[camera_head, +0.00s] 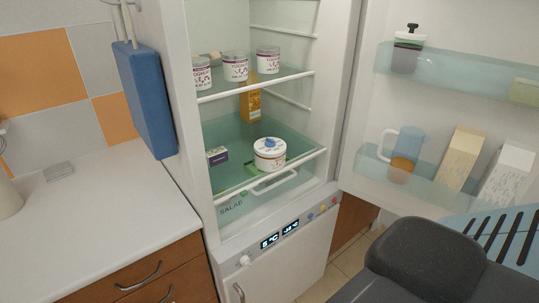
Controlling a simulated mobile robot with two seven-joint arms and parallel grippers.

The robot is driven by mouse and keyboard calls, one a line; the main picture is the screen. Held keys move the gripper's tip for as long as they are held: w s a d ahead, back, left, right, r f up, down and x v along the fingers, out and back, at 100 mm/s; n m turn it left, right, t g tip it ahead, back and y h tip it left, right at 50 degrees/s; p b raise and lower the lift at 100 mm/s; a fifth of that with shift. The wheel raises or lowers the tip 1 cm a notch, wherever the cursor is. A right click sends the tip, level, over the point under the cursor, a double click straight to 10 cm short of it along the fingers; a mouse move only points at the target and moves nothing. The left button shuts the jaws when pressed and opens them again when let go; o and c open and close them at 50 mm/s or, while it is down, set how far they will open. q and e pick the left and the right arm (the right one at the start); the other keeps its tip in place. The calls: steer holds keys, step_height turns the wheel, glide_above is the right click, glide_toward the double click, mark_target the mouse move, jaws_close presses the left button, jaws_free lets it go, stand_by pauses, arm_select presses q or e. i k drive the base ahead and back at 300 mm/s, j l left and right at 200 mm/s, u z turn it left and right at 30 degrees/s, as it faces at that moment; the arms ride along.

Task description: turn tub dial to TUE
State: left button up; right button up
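A round white tub (269,160) with dark lettering stands on the lower glass shelf of the open fridge, near the shelf's front edge. A small blue dial (270,142) sits on top of its lid. The day the dial points to is too small to read. Neither my left nor my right gripper is in view, and nothing touches the tub.
Yoghurt pots (235,67) stand on the shelf above. The open fridge door (365,90) holds a jug (404,150) and cartons (461,155). The white worktop (110,215) is mostly clear.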

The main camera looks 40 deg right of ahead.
mark_target(268, 143)
steer(key=l+z, duration=0.2)
steer(key=l, duration=0.2)
steer(key=l+z, duration=0.15)
steer(key=l, duration=0.3)
steer(key=i+l+z, duration=0.2)
steer(key=l, duration=0.15)
steer(key=l+z, duration=0.15)
steer(key=l, duration=0.3)
steer(key=i+l+z, duration=0.2)
steer(key=l, duration=0.15)
steer(key=i+l+z, duration=0.15)
steer(key=l, duration=0.2)
